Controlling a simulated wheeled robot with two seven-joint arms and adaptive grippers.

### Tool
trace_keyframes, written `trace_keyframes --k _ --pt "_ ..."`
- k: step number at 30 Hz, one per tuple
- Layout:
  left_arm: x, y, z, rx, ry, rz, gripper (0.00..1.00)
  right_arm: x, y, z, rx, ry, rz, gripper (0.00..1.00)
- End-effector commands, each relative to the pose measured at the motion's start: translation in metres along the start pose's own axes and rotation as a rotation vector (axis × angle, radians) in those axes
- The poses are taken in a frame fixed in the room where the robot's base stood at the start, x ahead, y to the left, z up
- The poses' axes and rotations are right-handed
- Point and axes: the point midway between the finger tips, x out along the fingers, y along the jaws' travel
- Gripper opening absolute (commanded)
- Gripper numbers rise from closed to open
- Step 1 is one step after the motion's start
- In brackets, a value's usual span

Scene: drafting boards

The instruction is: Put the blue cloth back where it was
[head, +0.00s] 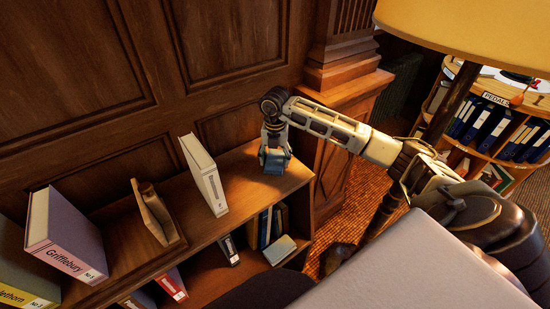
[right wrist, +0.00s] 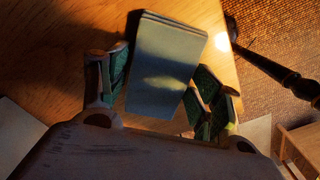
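The blue cloth (head: 273,162) is a small folded block near the right end of the wooden shelf top (head: 240,205). In the right wrist view the cloth (right wrist: 165,65) shows as a layered blue-grey rectangle, slightly turned. My right gripper (head: 275,145) is low over the shelf top, directly above the cloth. Its green-padded fingers (right wrist: 160,85) are spread on either side of the cloth. A narrow gap shows on the left side; the right finger is very close to the cloth's edge, and contact there is unclear. My left gripper is out of view.
A white binder (head: 205,175), a wooden bookend (head: 152,212) and a Griffelbury book (head: 65,235) stand on the shelf top to the left. More books (head: 270,225) fill the shelf below. A yellow lampshade (head: 470,25) hangs upper right, near a round bookcase (head: 490,120).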

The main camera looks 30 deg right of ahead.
Motion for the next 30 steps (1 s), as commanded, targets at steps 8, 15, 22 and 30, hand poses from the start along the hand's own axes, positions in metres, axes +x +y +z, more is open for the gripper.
trace_keyframes --k 8,15,22,30 --pt "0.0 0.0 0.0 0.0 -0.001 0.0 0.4 0.0 0.0 0.0 0.0 0.0 0.0 0.82" --pt "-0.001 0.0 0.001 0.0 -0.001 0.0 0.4 -0.001 0.0 0.0 0.0 0.0 0.0 0.82" --pt "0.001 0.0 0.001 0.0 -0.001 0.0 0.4 -0.015 0.0 0.001 0.0 -0.001 0.001 0.82" --pt "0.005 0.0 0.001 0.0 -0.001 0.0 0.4 -0.051 0.0 0.001 0.0 -0.003 0.002 0.82"
